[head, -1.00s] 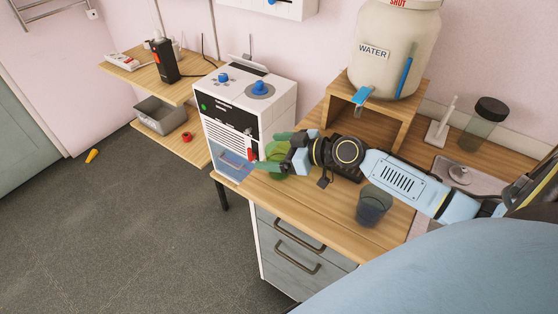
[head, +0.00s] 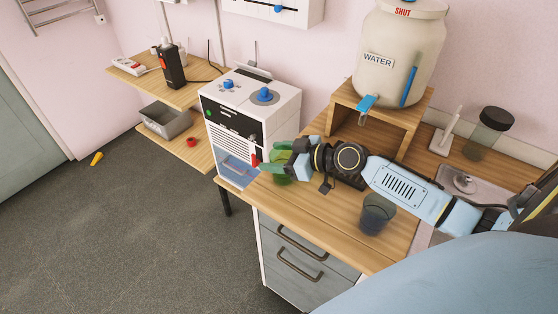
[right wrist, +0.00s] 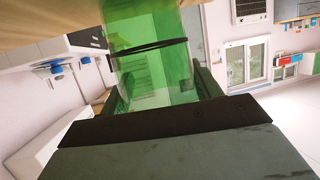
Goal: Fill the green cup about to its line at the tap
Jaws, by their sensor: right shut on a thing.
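The green cup (head: 283,172) is see-through and stands out at the left end of the wooden counter, beside the white machine. My right gripper (head: 277,162) is shut on it, with a finger on either side. The right wrist view shows the cup (right wrist: 155,70) between the fingers, with a dark line around it. I cannot tell whether its base touches the counter. The tap (head: 366,103) has a blue lever and sits low on the cream water container (head: 390,75), marked WATER and SHUT. My left gripper is out of view.
The container stands on a wooden stand (head: 405,143). A dark see-through cup (head: 375,217) stands at the counter's front, below my right forearm. The white machine (head: 285,105) is left of the green cup. A lidded jar (head: 488,135) and a sink (head: 480,180) are at the right.

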